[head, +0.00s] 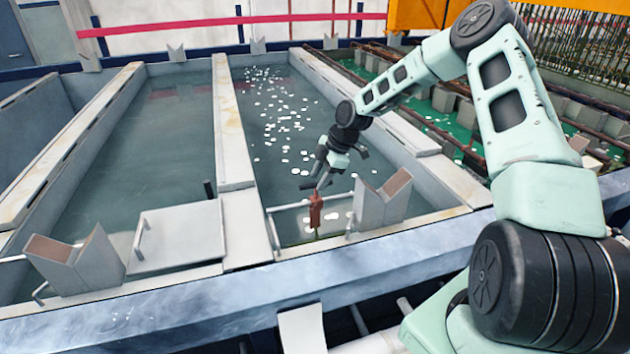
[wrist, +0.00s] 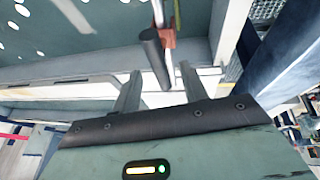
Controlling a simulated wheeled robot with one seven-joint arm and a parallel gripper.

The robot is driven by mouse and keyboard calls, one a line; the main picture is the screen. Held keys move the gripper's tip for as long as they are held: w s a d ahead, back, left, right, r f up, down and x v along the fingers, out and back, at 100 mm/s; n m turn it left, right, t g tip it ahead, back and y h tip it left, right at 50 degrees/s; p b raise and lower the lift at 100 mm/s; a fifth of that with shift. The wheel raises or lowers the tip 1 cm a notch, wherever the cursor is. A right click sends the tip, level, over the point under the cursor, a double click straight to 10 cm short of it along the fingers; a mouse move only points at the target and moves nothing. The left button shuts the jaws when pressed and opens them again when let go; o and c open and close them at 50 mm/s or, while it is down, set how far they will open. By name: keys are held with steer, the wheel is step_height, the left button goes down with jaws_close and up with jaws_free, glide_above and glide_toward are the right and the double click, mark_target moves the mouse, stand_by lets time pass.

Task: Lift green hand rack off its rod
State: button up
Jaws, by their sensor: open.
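A reddish-brown hanging piece (head: 316,210), with a little green below it, hangs at a pale rod (head: 290,206) over the front of the middle tank; I take it for the hand rack. My gripper (head: 320,183) is just above it, pointing down. In the wrist view my gripper (wrist: 158,76) has its two fingers spread, with nothing gripped between them. The rack's lower part is hidden in the head view.
A grey V-shaped support (head: 383,203) stands close on the right, another (head: 78,265) at the front left. A flat grey lid (head: 180,237) covers part of the left tank. White discs (head: 285,120) float in the middle tank. A blue-grey beam (head: 230,308) runs along the front.

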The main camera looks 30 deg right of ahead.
mark_target(315, 184)
steer(key=shift+p+x, duration=0.45)
steer(key=shift+x, duration=1.35)
jaws_close()
steer(key=c, duration=0.9)
jaws_free()
steer(key=shift+w+r, duration=0.1)
steer(key=shift+r, duration=0.05)
jaws_close()
steer(key=shift+r+p, duration=1.05)
steer(key=shift+r, duration=0.8)
